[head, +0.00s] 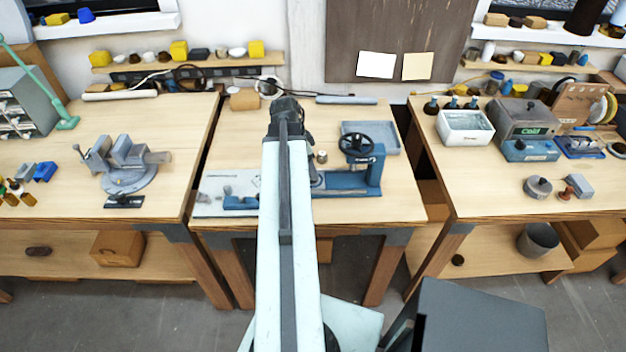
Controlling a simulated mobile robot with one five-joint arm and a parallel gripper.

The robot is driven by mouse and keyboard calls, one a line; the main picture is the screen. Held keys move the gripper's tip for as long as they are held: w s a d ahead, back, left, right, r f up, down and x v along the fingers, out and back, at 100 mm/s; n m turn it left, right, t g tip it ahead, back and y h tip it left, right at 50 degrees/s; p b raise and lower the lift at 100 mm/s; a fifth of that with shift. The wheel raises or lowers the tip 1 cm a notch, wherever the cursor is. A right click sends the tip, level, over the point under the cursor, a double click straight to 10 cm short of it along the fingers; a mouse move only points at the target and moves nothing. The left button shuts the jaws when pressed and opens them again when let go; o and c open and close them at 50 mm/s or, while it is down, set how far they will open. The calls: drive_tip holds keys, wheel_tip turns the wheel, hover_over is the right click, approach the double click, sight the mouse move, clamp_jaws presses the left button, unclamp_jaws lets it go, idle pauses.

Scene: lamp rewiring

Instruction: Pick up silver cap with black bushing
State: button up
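My arm reaches straight out over the middle workbench (395,205). My gripper (287,104) is a dark shape at its far end, near the bench's back edge. I cannot tell whether its fingers are open or shut, or whether they hold anything. A small silvery piece (322,157) is just right of my arm, by the blue hand-wheel press. It may be the silver cap, but it is too small for me to make out a black bushing. It is nearer to me than my gripper and apart from it. My arm hides part of the bench.
The blue press (372,175) with a black hand wheel stands right of my arm. A grey-blue tray (388,138) lies behind it. A pale mat (222,204) is at the bench's front left. A vise (127,160) stands on the left bench, and boxes (466,128) on the right bench.

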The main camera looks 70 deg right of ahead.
drive_tip(key=b+x, duration=0.2)
drive_tip(key=x, duration=0.1)
drive_tip(key=b+x, duration=0.2)
drive_tip(key=shift+d, duration=0.3)
drive_tip(key=shift+r, duration=0.2)
clamp_jaws()
